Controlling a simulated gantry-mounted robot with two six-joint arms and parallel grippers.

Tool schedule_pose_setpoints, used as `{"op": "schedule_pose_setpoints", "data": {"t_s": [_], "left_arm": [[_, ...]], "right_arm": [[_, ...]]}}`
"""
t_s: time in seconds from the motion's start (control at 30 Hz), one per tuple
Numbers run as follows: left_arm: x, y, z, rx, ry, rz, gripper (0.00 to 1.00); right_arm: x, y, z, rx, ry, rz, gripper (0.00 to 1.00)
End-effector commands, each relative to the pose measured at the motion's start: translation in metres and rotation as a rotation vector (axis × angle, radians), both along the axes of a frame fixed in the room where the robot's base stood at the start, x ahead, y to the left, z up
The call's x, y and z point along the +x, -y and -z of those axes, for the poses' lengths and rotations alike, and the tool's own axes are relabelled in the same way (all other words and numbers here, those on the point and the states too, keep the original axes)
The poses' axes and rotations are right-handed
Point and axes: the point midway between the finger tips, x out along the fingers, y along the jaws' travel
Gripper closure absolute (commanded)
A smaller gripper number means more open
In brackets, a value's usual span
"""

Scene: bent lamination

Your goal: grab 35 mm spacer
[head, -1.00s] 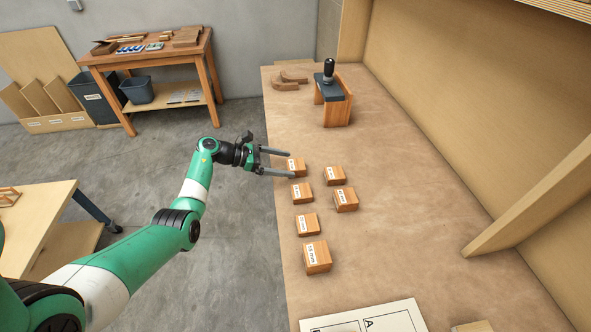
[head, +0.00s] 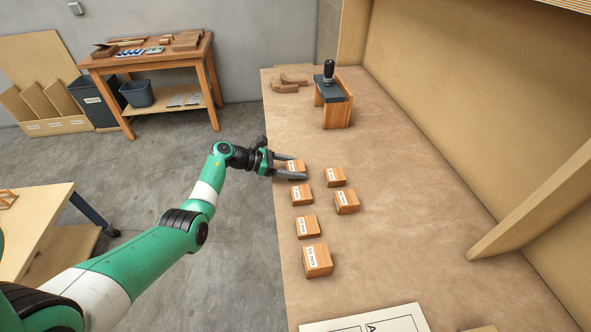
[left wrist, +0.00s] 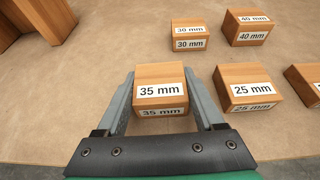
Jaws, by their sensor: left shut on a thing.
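The 35 mm spacer (left wrist: 160,86) is a wooden block with white "35 mm" labels. In the left wrist view it sits between the two grey fingers of my left gripper (left wrist: 161,78), which is shut on it. In the head view the same spacer (head: 294,165) is the farthest block of the left column, near the bench's left edge. My left gripper (head: 300,168) reaches in from the left with one finger on each side. The spacer appears to be resting on the bench. My right gripper is not in view.
Beside it are the 25 mm (left wrist: 251,87), 30 mm (left wrist: 189,35) and 40 mm (left wrist: 248,29) spacers. More blocks stand nearer on the bench (head: 400,190). A wooden fixture with a black knob (head: 337,110) and curved wood pieces (head: 288,86) are farther back.

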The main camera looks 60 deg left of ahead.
Motion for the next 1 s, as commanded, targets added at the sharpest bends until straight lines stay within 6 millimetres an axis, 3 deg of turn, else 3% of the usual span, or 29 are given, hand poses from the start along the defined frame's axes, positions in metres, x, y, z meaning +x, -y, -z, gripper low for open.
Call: {"op": "schedule_pose_setpoints", "data": {"t_s": [0.27, 0.53, 0.8, 1.0], "left_arm": [[0.000, 0.000, -0.003, 0.000, 0.000, 0.000, 0.88], [-0.001, 0.001, -0.040, 0.003, 0.002, 0.000, 0.88], [-0.031, 0.042, -0.101, 0.004, 0.002, 0.001, 0.88], [-0.061, 0.082, -0.117, -0.001, -0.001, 0.001, 0.88]], "right_arm": [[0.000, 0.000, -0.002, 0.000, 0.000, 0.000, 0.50], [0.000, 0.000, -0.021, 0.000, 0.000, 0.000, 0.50], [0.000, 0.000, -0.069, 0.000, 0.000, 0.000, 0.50], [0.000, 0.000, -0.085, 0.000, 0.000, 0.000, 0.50]]}}
